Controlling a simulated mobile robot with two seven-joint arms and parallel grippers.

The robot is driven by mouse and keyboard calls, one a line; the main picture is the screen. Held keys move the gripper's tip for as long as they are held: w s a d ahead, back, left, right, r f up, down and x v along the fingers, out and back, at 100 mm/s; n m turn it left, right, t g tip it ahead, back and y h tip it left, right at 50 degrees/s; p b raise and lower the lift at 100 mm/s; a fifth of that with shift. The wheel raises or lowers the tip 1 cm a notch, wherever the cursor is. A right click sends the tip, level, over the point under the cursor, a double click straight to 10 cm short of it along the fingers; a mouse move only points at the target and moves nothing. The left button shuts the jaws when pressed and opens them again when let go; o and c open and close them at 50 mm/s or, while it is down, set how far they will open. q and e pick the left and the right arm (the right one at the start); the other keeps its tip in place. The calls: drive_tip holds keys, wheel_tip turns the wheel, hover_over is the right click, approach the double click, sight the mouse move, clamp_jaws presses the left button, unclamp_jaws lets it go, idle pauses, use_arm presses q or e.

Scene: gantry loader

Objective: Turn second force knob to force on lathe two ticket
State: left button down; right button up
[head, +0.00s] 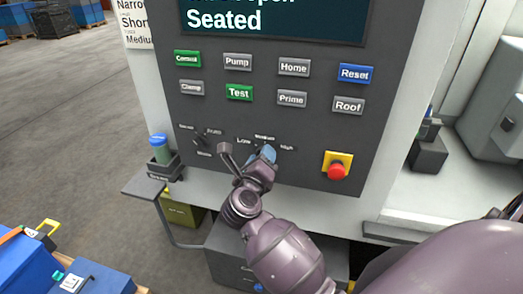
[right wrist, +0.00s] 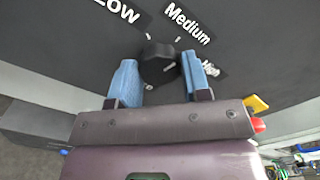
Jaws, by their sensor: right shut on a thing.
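The second knob, a dark knob (right wrist: 157,60), sits on the dark control panel (head: 215,125) among the labels Low (head: 243,140), Medium (head: 264,137) and High (head: 287,148). My right gripper (right wrist: 160,72) has its blue fingers on either side of this knob and is shut on it. In the head view the gripper (head: 264,155) hides most of the knob, and its pointer direction is unclear. A white sign (head: 135,22) at the top left shows "Narro", "Short" and "Mediu", cut off. My left gripper is not in view.
A smaller knob (head: 198,142) is to the left. A red emergency stop (head: 337,170) is to the right. A small shelf (head: 150,186) holds a green bottle (head: 160,150).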

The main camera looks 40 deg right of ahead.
drive_tip(key=shift+n, duration=0.7)
drive_tip(key=o, duration=0.9)
drive_tip(key=b+v, duration=0.2)
drive_tip(key=v, duration=0.9)
drive_tip(key=shift+w, duration=0.1)
